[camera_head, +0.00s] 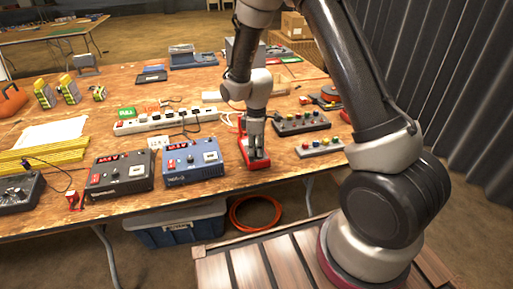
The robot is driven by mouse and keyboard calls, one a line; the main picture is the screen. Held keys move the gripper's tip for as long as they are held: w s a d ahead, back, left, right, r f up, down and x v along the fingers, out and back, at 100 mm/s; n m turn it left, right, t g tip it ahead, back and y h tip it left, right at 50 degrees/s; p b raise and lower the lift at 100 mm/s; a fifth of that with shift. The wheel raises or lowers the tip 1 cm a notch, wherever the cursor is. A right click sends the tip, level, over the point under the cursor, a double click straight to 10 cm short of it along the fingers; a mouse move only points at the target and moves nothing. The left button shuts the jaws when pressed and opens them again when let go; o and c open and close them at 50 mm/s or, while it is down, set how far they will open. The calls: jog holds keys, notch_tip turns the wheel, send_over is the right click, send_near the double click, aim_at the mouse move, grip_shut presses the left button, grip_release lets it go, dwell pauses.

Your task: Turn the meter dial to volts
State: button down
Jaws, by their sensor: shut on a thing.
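A red meter (245,152) lies flat on the wooden table (120,208) near its front edge, right of the blue charger box. My gripper (257,154) points straight down over the meter, its fingers low against the meter's face. It appears shut on the meter's dial. The fingers cover the dial, so its pointer and the volts mark cannot be seen.
A blue charger box (193,176) and a dark charger box (119,186) stand left of the meter. A white power strip (165,121) lies behind. Two button boxes (302,122) (318,147) stand to the right. A blue-grey bin (175,236) is below the table.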

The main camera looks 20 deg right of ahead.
jog(key=m, duration=0.7)
dwell(0.6)
jog(key=c, duration=1.2)
grip_release()
jog(key=shift+c, duration=0.2)
jog(key=shift+r, duration=0.1)
notch_tip(320, 180, up, 12)
